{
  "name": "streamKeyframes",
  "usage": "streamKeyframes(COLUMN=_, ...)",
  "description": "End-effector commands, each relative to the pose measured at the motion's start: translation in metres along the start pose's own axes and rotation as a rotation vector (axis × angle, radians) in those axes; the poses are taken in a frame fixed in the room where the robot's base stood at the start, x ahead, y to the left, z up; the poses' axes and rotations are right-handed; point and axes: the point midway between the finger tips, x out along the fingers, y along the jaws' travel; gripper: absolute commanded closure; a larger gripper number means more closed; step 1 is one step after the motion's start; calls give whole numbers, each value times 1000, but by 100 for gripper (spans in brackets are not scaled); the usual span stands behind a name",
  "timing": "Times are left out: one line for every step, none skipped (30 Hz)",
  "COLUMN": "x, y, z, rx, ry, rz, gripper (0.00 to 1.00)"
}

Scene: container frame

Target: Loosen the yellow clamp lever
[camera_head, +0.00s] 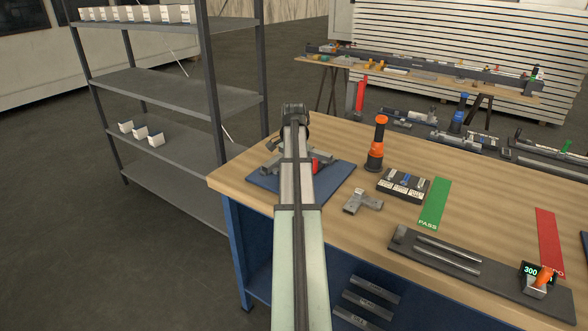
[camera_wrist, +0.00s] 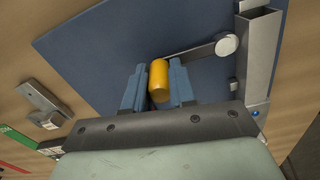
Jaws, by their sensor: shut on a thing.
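The yellow clamp lever grip (camera_wrist: 158,80) shows in the wrist view, a rounded yellow cylinder between the two blue fingers. My gripper (camera_wrist: 158,88) is shut on it. A flat metal lever arm (camera_wrist: 190,53) runs from the yellow grip to a round pivot (camera_wrist: 227,45) beside a grey metal frame (camera_wrist: 258,60). The frame sits on a blue mat (camera_wrist: 90,45). In the head view my arm hides the yellow grip and most of the frame; the blue mat (camera_head: 338,176) shows on the left of the bench, with a small red part (camera_head: 316,165) beside my arm.
On the wooden bench (camera_head: 375,228) stand an orange-and-black tool (camera_head: 377,145), a grey bracket (camera_head: 362,201), a small labelled box (camera_head: 404,187), a green PASS strip (camera_head: 433,204) and a grey tray with rods (camera_head: 470,268). A metal shelf (camera_head: 155,90) stands at the left.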

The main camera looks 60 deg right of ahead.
Motion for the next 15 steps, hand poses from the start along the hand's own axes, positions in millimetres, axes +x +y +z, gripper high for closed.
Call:
streamKeyframes(x=0, y=0, z=2, rx=13, ry=0, rz=0, gripper=100)
streamKeyframes(x=0, y=0, z=2, rx=23, ry=-1, rz=0, gripper=100)
streamKeyframes(x=0, y=1, z=4, rx=38, ry=-1, rz=0, gripper=100)
streamKeyframes(x=0, y=1, z=5, rx=54, ry=-1, rz=0, gripper=100)
streamKeyframes(x=0, y=1, z=6, rx=69, ry=-1, rz=1, gripper=100)
streamKeyframes(x=0, y=1, z=8, rx=93, ry=-1, rz=1, gripper=100)
streamKeyframes(x=0, y=1, z=10, rx=114, ry=-2, rz=1, gripper=100)
streamKeyframes(x=0, y=1, z=12, rx=134, ry=-2, rz=1, gripper=100)
streamKeyframes(x=0, y=2, z=14, rx=165, ry=-2, rz=1, gripper=100)
streamKeyframes(x=0, y=2, z=16, rx=190, ry=-2, rz=1, gripper=100)
streamKeyframes(x=1, y=2, z=18, rx=216, ry=-2, rz=1, gripper=100)
streamKeyframes(x=1, y=1, z=20, rx=252, ry=-2, rz=1, gripper=100)
streamKeyframes(x=1, y=1, z=22, rx=280, ry=-2, rz=1, gripper=100)
streamKeyframes(x=1, y=1, z=25, rx=309, ry=-2, rz=1, gripper=100)
streamKeyframes(x=1, y=0, z=27, rx=348, ry=-2, rz=1, gripper=100)
